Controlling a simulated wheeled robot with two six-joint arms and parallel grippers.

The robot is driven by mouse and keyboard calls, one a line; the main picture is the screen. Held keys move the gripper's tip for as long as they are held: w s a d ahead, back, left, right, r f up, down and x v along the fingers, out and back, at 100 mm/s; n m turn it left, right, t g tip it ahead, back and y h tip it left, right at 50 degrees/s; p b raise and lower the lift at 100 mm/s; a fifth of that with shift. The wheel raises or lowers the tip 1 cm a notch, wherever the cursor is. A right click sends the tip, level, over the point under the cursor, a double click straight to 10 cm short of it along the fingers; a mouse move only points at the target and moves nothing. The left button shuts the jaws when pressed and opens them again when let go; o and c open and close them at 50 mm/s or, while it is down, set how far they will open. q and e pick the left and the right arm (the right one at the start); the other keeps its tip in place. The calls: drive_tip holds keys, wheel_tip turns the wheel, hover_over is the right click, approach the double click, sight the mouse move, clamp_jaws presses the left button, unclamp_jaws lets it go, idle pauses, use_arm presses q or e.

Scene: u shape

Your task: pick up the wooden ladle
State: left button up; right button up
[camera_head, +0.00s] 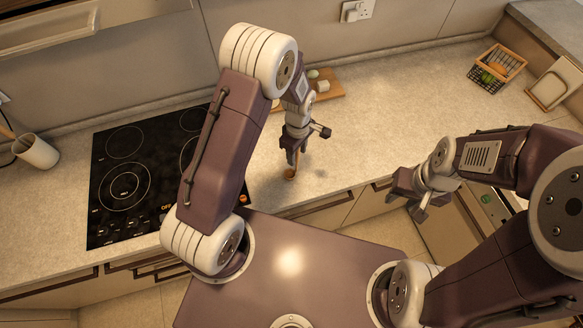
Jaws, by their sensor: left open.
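A small brown wooden piece (290,174), which looks like part of the wooden ladle, is on the counter near its front edge, right of the cooktop. My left gripper (293,160) points down right over it, with open fingers. The fingers hide much of the piece, and I cannot tell whether they touch it. My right gripper (414,205) hangs past the counter's front edge, far from the piece. Its fingers are too small and angled to read.
A black cooktop (125,185) lies to the left, with a utensil cup (38,151) beyond it. A wooden board (327,94) with small items is behind my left gripper. A wire basket (492,72) stands at the back right. The counter between is clear.

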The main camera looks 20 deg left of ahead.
use_arm(q)
wheel_tip(320, 180, down, 2)
drive_tip(key=shift+a+f, duration=0.1)
drive_tip(key=shift+f, duration=0.1)
drive_tip(key=shift+c, duration=0.9)
clamp_jaws()
use_arm(e)
drive_tip(key=shift+r, duration=0.4)
drive_tip(key=shift+f, duration=0.1)
